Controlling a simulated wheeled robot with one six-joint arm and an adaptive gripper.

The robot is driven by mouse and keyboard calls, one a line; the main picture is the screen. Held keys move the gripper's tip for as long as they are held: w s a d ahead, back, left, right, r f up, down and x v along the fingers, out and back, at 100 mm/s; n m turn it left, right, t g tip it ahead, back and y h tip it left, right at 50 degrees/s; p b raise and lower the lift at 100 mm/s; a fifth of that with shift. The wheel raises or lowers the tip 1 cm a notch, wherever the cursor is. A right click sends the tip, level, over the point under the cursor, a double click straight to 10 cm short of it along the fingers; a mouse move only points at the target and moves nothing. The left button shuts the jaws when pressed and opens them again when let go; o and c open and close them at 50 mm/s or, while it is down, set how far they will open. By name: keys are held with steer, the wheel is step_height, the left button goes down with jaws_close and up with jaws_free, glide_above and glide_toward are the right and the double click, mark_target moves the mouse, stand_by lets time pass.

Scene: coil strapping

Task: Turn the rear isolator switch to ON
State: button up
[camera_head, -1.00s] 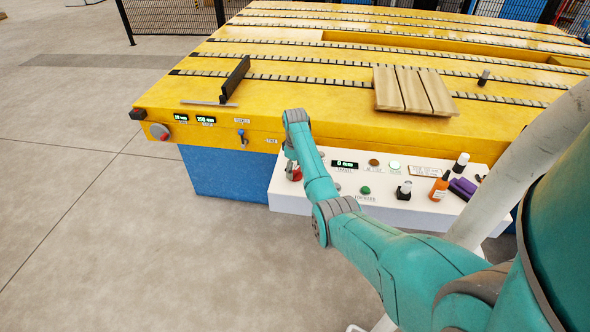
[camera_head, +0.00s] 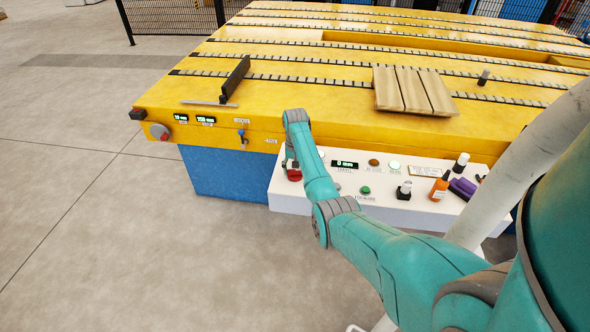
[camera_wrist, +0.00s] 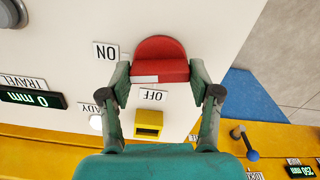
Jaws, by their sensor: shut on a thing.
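The red isolator switch knob (camera_wrist: 160,58) sits on the white panel in the wrist view, with a white mark on the left half of its flat bar. The ON label (camera_wrist: 105,52) is to its left and the OFF label (camera_wrist: 154,96) is just below it; both look upside down. The bar lies nearly level across the picture, its marked end on the ON label's side. My gripper (camera_wrist: 160,76) is shut on the knob, one finger at each end of the bar. In the head view the knob (camera_head: 294,175) shows below my gripper (camera_head: 290,164), partly hidden by it.
The white control panel (camera_head: 285,198) also carries a travel display (camera_head: 344,164), buttons, an orange bottle (camera_head: 439,188) and a purple tool (camera_head: 463,187). A yellow square part (camera_wrist: 148,124) is near the knob. The yellow table (camera_head: 300,103) stands behind.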

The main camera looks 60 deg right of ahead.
mark_target(295, 170)
steer(key=shift+m, duration=1.2)
steer(key=o, duration=1.1)
steer(key=shift+o, duration=0.2)
step_height(295, 170, up, 12)
steer(key=shift+f, duration=0.1)
